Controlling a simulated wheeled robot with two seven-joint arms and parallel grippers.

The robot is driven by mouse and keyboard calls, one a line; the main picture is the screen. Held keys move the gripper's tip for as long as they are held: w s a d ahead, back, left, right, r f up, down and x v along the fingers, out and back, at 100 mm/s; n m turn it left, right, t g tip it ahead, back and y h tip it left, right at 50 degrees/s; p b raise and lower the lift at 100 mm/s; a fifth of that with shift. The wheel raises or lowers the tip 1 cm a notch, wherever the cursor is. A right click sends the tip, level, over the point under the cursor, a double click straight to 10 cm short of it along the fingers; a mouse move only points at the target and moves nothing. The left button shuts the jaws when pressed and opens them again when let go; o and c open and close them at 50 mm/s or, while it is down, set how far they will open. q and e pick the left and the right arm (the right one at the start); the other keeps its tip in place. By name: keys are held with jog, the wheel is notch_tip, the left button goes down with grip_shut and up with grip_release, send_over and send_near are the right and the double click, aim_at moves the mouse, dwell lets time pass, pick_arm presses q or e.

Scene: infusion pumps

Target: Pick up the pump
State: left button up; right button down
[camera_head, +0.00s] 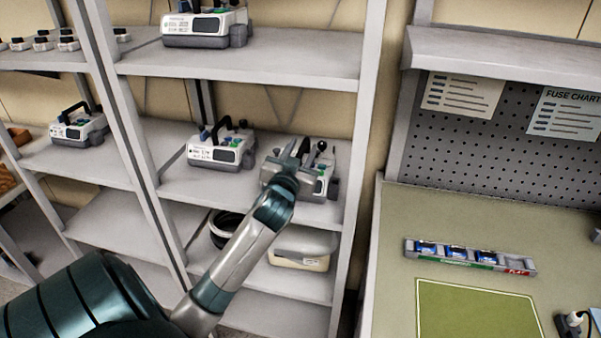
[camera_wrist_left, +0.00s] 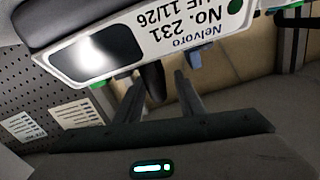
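A white and grey pump (camera_head: 322,186) with green details stands on the middle shelf at its right end, partly hidden behind my left gripper (camera_head: 303,152). In the left wrist view the pump's label face (camera_wrist_left: 165,40) appears upside down, reading "Nelvoro No. 231", beside a dark display. There the two fingers of my left gripper (camera_wrist_left: 158,82) stand apart, with a dark bar-like part, perhaps the handle, between them. I cannot tell whether the fingers touch it. My right gripper is not in view.
Another pump (camera_head: 221,148) stands to the left on the same shelf, one (camera_head: 205,28) above, and one (camera_head: 78,128) in the left bay. A shelf post (camera_head: 362,130) is close on the right. A workbench (camera_head: 400,215) holds a strip of blue-topped items (camera_head: 470,255).

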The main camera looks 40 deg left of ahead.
pick_arm(q)
jog(key=shift+w+a, duration=0.2)
jog(key=shift+w, duration=0.25)
grip_shut()
dwell(1.3)
jog(key=shift+r, duration=0.1)
